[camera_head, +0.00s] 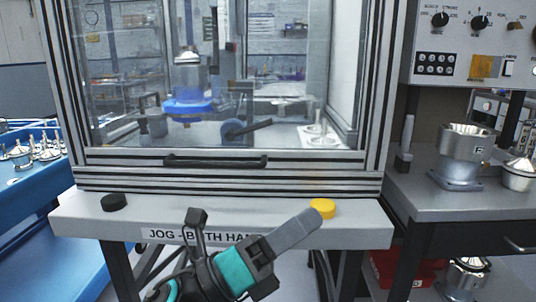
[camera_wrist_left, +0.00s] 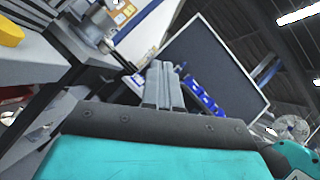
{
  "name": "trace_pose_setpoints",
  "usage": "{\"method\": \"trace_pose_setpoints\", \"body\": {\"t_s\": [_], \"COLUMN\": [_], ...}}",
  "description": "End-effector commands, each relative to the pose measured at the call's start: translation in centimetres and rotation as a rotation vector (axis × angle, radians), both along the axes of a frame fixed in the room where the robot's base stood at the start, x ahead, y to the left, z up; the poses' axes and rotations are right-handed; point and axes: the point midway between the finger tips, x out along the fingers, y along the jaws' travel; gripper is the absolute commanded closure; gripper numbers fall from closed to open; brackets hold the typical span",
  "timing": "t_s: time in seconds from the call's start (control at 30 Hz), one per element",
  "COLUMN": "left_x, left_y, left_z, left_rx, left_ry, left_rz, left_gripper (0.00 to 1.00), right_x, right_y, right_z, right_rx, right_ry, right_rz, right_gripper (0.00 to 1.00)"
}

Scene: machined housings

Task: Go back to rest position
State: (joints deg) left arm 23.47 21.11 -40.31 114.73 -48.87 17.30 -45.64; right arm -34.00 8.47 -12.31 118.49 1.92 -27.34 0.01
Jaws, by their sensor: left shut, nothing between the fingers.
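My left gripper (camera_head: 308,219) is in front of the machine's front ledge, its arm coming up from the bottom of the head view. Its grey fingers are closed together and empty, pointing up and right. In the head view their tip shows just below the yellow button (camera_head: 322,208); I cannot tell the exact gap in depth. In the left wrist view the shut fingers (camera_wrist_left: 162,86) stand upright in the middle, and the yellow button (camera_wrist_left: 10,32) is at the upper left edge. My right gripper is not in view.
The machine's ledge (camera_head: 75,213) also carries a black button (camera_head: 114,202). Above it is a closed glazed door with a black handle (camera_head: 215,162). A blue cart (camera_head: 25,228) stands left. A grey bench (camera_head: 425,205) with a metal housing (camera_head: 463,152) stands right, below a control panel.

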Motion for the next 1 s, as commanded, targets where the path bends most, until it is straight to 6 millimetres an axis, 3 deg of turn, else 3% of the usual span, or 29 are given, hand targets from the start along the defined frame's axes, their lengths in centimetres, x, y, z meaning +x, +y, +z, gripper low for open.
{"method": "trace_pose_setpoints", "body": {"t_s": [0.2, 0.37, 0.5, 0.6, 0.8, 0.83, 1.0], "left_x": [3.7, 3.5, 0.6, -2.3, -9.3, -8.9, -8.9], "left_y": [6.3, 11.2, 14.8, 16.6, 19.2, 19.2, 19.8], "left_z": [-7.9, -16.9, -25.0, -29.6, -36.7, -34.8, -31.7], "left_rx": [-0.424, -0.762, -1.053, -1.239, -1.576, -1.571, -1.563], "left_ry": [0.747, 1.258, 1.629, 1.828, 2.125, 2.112, 2.091], "left_rz": [0.097, 0.196, 0.299, 0.374, 0.531, 0.519, 0.535], "left_gripper": [1.0, 1.0, 1.0, 1.0, 1.0, 1.0, 1.0], "right_x": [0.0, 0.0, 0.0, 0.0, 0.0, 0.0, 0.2], "right_y": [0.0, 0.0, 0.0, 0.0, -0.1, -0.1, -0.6], "right_z": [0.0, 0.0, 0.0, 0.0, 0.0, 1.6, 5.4], "right_rx": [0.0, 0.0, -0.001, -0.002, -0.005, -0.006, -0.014], "right_ry": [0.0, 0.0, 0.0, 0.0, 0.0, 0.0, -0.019], "right_rz": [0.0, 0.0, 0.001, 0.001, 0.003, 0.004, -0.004], "right_gripper": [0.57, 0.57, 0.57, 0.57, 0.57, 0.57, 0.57]}}
